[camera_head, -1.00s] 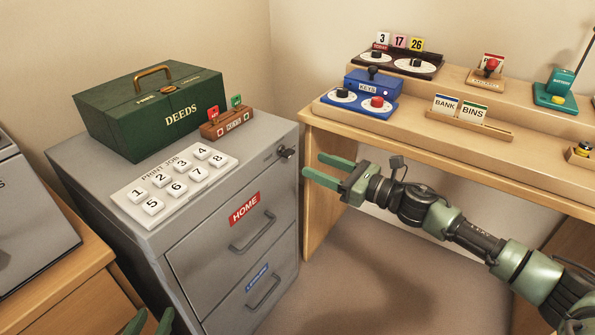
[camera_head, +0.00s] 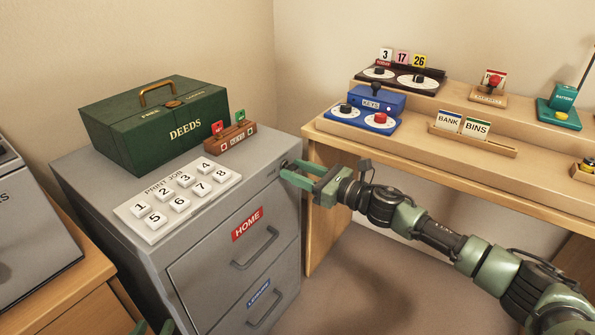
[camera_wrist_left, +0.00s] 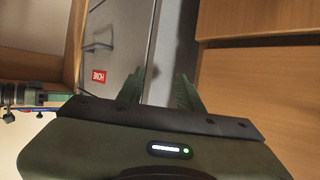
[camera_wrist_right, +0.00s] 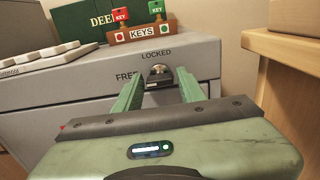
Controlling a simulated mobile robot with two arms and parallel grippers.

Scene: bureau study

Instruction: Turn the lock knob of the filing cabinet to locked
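The grey filing cabinet (camera_head: 190,270) stands left of centre in the head view. Its lock knob (camera_wrist_right: 159,76) is a small dark and metal piece near the top right of the cabinet front. In the right wrist view, "FREE" is printed left of it and "LOCKED" above it; I cannot tell which way it points. My right gripper (camera_head: 284,168) is open, its fingertips at the knob and one finger on each side of it in the right wrist view (camera_wrist_right: 159,73). Contact cannot be told. My left gripper (camera_wrist_left: 165,80) is open and empty, low at the head view's bottom edge.
On the cabinet top are a green deeds box (camera_head: 150,125), a key rack (camera_head: 232,137) and a print-job button panel (camera_head: 178,200). A wooden desk (camera_head: 325,155) with dials and card holders stands close to the right of the cabinet.

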